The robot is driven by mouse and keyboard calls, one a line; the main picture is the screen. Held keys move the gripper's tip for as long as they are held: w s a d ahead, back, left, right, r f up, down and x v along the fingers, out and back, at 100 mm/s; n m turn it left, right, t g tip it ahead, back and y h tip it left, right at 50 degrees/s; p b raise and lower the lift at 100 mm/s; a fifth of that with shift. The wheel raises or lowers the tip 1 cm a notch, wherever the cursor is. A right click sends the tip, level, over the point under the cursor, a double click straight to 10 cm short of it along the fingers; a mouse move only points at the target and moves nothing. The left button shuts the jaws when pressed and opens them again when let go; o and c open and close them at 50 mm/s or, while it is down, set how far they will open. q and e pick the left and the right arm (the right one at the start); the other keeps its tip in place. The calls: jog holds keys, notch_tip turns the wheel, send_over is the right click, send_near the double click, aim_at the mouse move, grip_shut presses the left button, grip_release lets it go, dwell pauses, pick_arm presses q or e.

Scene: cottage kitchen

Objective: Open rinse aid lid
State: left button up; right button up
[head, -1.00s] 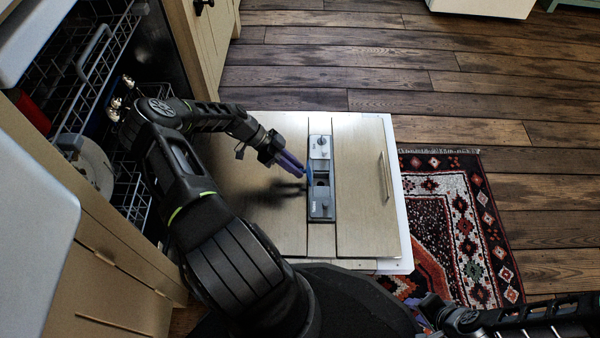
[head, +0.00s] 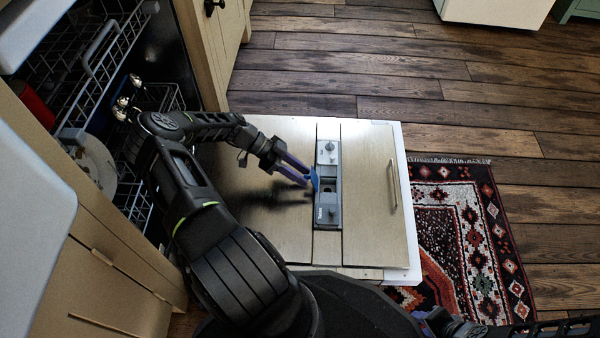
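The grey dispenser panel (head: 328,222) is set into the inner face of the lowered dishwasher door. It has a round knob (head: 330,147) at its upper end, a dark open recess in the middle and a small raised knob at its lower end. A blue flap (head: 315,180) stands up along the left edge of the recess. My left gripper (head: 308,179) has its purple fingers apart, with the tips at or very near the blue flap; contact is unclear. My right gripper (head: 428,320) is partly visible at the bottom edge, away from the dispenser, its opening unclear.
The dishwasher door (head: 370,240) lies flat, with a bar handle (head: 392,184) near its right edge. Racks (head: 85,75) and dishes are inside at left. A patterned rug (head: 465,220) lies on the wooden floor at right. The floor beyond the door is clear.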

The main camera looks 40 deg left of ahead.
pick_arm(q)
jog(key=p+v, duration=0.2)
jog(key=v, duration=0.5)
jog(key=shift+s+a+r, duration=0.15)
jog(key=shift+a+r, duration=0.1)
dwell(0.6)
